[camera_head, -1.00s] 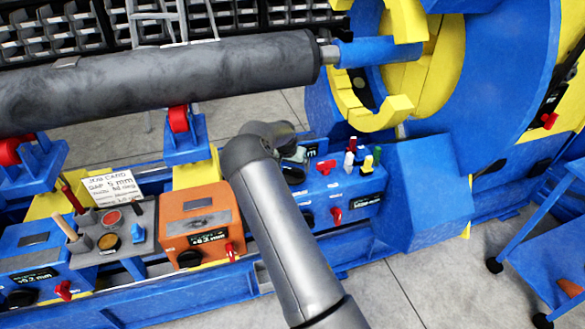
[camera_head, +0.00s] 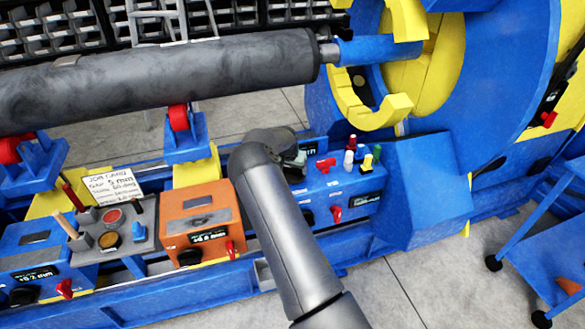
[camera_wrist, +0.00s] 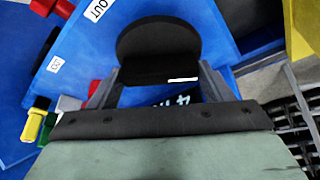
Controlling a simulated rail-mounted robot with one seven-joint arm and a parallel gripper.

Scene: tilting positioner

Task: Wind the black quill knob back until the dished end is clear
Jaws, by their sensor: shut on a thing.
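The black quill knob (camera_wrist: 158,42) is a round dark disc with a white mark, on a blue panel in the wrist view. My gripper (camera_wrist: 158,82) is shut on it, with one finger on each side. In the head view my gripper (camera_head: 293,158) is mostly hidden by my own arm, and the knob cannot be made out. The blue quill (camera_head: 380,50) points left with a thin grey tip (camera_head: 329,52). This tip is at the right end of the dark roll (camera_head: 180,75); whether it touches the dished end cannot be told.
A blue control box (camera_head: 335,190) with coloured levers lies right of my wrist. An orange box (camera_head: 203,220) with a small readout and a grey button panel (camera_head: 112,238) lie to the left. A yellow clawed chuck (camera_head: 372,112) surrounds the quill. A job card (camera_head: 112,187) stands behind the panel.

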